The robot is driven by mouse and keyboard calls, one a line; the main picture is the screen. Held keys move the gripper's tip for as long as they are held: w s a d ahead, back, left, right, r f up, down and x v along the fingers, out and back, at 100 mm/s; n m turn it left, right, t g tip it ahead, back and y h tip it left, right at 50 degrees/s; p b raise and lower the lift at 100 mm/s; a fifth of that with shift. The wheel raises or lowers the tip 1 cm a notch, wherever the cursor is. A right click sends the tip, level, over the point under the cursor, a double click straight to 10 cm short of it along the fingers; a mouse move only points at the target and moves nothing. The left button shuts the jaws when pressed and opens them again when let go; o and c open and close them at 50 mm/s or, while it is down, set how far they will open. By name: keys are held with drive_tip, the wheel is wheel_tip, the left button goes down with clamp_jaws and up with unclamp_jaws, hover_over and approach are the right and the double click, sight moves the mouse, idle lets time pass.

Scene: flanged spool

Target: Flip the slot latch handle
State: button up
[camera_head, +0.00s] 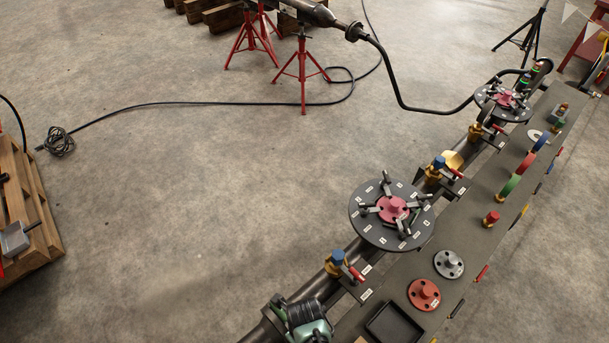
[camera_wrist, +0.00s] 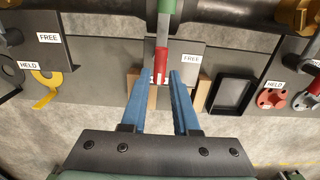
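A latch handle with a red grip (camera_wrist: 160,66) and a grey lever (camera_wrist: 163,30) hangs from a green hub (camera_wrist: 166,6) at the top of the wrist view. The lever points down toward my gripper. My gripper (camera_wrist: 161,76) has two blue fingers, open, with the lower end of the red grip appearing between their tips. A narrow gap shows on each side, and I see no contact. In the head view I cannot make out this handle or my gripper with certainty.
A black tray (camera_wrist: 232,92) and an orange flange (camera_wrist: 272,99) lie right of the handle. A yellow piece (camera_wrist: 46,88) lies left. FREE labels flank the lever. In the head view, similar red handles under blue caps (camera_head: 337,257) and a round dark plate (camera_head: 364,226) line the pipe.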

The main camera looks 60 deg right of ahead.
wheel_tip(320, 180, down, 6)
drive_tip(key=b, duration=0.4)
drive_tip(key=shift+r, duration=0.25)
drive_tip(key=shift+w+f+n+b, duration=0.15)
drive_tip(key=shift+n+b, duration=0.15)
drive_tip(key=shift+b, duration=0.15)
drive_tip(key=shift+n, duration=0.7)
drive_tip(key=n+b, duration=0.1)
drive_tip(key=n, duration=0.3)
drive_tip(key=shift+b, duration=0.3)
drive_tip(key=n+b, duration=0.3)
drive_tip(key=n, duration=0.3)
drive_tip(key=shift+n, duration=0.4)
drive_tip(key=shift+r+n, duration=0.4)
drive_tip(key=shift+n, duration=0.3)
drive_tip(key=shift+n+p, duration=0.45)
drive_tip(key=shift+n, duration=0.25)
drive_tip(key=n+p, duration=0.1)
drive_tip(key=n, duration=0.6)
drive_tip(key=shift+r+m+p, duration=0.1)
drive_tip(key=shift+m+p, duration=0.45)
drive_tip(key=shift+m, duration=0.95)
wheel_tip(320, 180, up, 7)
drive_tip(key=p, duration=0.7)
drive_tip(key=shift+f, duration=0.2)
